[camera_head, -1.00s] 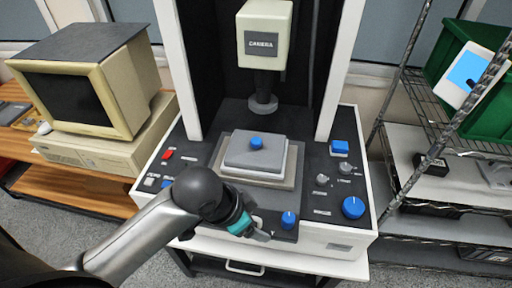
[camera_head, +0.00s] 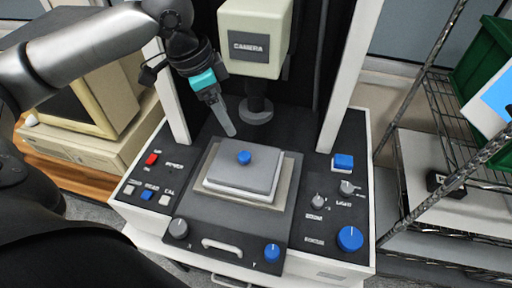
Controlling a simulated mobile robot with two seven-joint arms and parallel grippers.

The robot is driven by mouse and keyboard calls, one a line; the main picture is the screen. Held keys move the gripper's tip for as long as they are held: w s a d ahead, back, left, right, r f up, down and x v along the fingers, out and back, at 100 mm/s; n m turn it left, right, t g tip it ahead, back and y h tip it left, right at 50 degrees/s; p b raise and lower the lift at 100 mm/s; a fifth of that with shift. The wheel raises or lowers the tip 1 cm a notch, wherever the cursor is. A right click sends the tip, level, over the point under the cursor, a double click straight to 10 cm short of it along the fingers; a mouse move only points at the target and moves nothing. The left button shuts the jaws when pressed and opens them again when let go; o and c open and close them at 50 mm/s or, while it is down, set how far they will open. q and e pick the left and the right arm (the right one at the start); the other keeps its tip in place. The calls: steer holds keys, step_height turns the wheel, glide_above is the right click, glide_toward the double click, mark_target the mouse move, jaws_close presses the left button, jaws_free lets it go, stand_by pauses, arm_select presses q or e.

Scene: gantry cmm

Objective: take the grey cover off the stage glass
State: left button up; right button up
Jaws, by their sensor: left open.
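The grey cover (camera_head: 232,174), a flat slab with a round blue knob (camera_head: 244,158) on top, lies on the stage (camera_head: 284,184) in the middle of the machine's dark deck. The stage glass under it is hidden. My left gripper (camera_head: 230,131) reaches in from the upper left and points down, just behind and left of the cover. It is open and empty, apart from the knob, though its two fingers overlap in this view. My right gripper is not in view.
The camera head (camera_head: 255,40) hangs above the deck, its lens (camera_head: 256,112) behind the cover. White columns stand on both sides. Knobs and buttons sit on the deck, with a blue knob (camera_head: 350,238) at right. A wire shelf (camera_head: 440,130) stands right, an old computer (camera_head: 85,110) left.

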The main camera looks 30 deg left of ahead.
arm_select(q)
glide_toward(244, 155)
steer(key=x, duration=0.3)
steer(key=shift+d+b, duration=0.25)
steer(key=shift+b, duration=0.05)
steer(key=shift+f, duration=0.45)
steer(key=shift+x, duration=2.4)
steer(key=shift+a, duration=0.15)
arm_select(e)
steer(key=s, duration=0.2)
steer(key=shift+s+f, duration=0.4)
arm_select(q)
steer(key=shift+c, duration=0.4)
jaws_close()
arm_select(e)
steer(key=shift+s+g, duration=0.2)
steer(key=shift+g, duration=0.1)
